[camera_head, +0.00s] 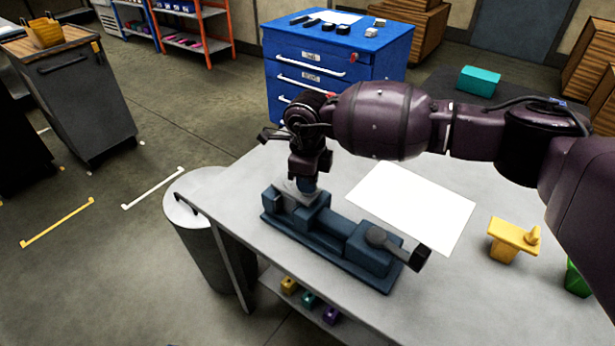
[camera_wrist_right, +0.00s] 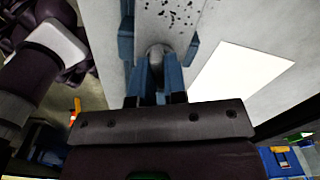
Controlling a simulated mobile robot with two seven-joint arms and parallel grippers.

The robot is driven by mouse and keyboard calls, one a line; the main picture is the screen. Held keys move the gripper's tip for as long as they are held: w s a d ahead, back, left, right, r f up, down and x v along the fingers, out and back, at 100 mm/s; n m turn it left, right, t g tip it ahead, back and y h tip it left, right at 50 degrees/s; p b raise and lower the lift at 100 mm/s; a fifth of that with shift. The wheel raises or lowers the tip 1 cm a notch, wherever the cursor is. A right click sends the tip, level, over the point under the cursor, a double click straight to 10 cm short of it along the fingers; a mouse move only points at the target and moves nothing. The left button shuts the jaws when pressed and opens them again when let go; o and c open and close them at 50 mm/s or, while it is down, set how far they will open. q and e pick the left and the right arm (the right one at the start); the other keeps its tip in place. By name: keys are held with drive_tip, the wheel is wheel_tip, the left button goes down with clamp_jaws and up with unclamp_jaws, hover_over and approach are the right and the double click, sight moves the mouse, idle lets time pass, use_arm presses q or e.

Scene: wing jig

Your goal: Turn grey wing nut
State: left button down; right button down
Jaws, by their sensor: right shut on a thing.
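My right gripper (camera_head: 307,184) points down over the left end of the blue jig (camera_head: 322,240) on the grey table. In the right wrist view its two blue fingers (camera_wrist_right: 159,62) are close together, shut on the grey wing nut (camera_wrist_right: 158,50), whose rounded top shows between the fingertips. A pale grey plate (camera_wrist_right: 172,18) with dark specks lies beyond the nut, within the blue jig. In the head view the gripper hides the nut. My left gripper is not in view.
A white sheet (camera_head: 412,207) lies behind the jig. A black-ended lever (camera_head: 398,246) sticks out at the jig's right end. A yellow clamp-like piece (camera_head: 511,238) and a green container (camera_head: 577,280) stand to the right. A teal box (camera_head: 479,81) sits farther back.

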drive_tip(key=m+p, duration=0.1)
drive_tip(key=m, duration=0.1)
drive_tip(key=shift+r+m, duration=0.1)
drive_tip(key=shift+m, duration=0.3)
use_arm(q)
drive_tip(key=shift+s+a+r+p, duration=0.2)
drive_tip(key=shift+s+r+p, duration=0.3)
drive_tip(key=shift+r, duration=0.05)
use_arm(e)
drive_tip(key=shift+m, duration=0.6)
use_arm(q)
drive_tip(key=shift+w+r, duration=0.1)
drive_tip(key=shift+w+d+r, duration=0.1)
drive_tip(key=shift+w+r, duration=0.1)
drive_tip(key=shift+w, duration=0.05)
use_arm(e)
drive_tip(key=c, duration=1.2)
unclamp_jaws()
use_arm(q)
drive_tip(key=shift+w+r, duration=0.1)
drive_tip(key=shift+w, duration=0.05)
use_arm(e)
drive_tip(key=shift+o, duration=0.2)
